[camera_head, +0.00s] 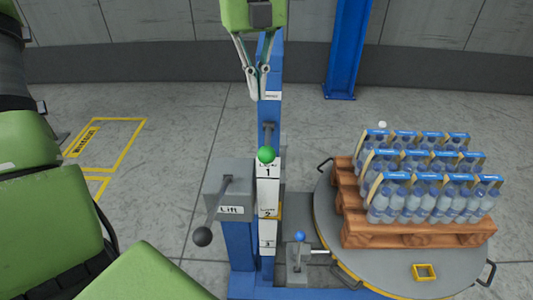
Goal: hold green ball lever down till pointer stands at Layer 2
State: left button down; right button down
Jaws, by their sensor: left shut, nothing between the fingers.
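The green ball (267,154) shows at the top of the white layer scale (268,190), covering part of the label above the 1; its lever rod runs up behind it. The scale reads 1, 2 and 3 from top to bottom. A small orange-yellow mark (280,212) shows at the level of the 2; I cannot tell for sure if it is the pointer. My left gripper (256,97) hangs from the top of the view with its fingers shut and empty, in front of the blue post and above the green ball, apart from it. My right gripper is not in view.
A grey box labelled Lift (228,182) carries a black ball lever (202,236). A blue ball lever (300,237) stands beside the round turntable (375,270). On it a wooden pallet (415,236) bears several bottle packs (425,190). A blue column (347,50) stands behind.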

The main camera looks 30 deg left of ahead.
aim_at(268, 139)
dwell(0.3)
pick_arm(q)
notch_tip(268, 139, down, 4)
jog(key=g+h+p, duration=0.2)
jog(key=h+p, duration=0.1)
jog(key=p, duration=0.4)
jog(key=shift+s+d+r+p, duration=0.1)
jog(key=shift+p, duration=0.25)
jog(key=b+x, duration=0.4)
jog(key=x, duration=0.3)
dwell(0.3)
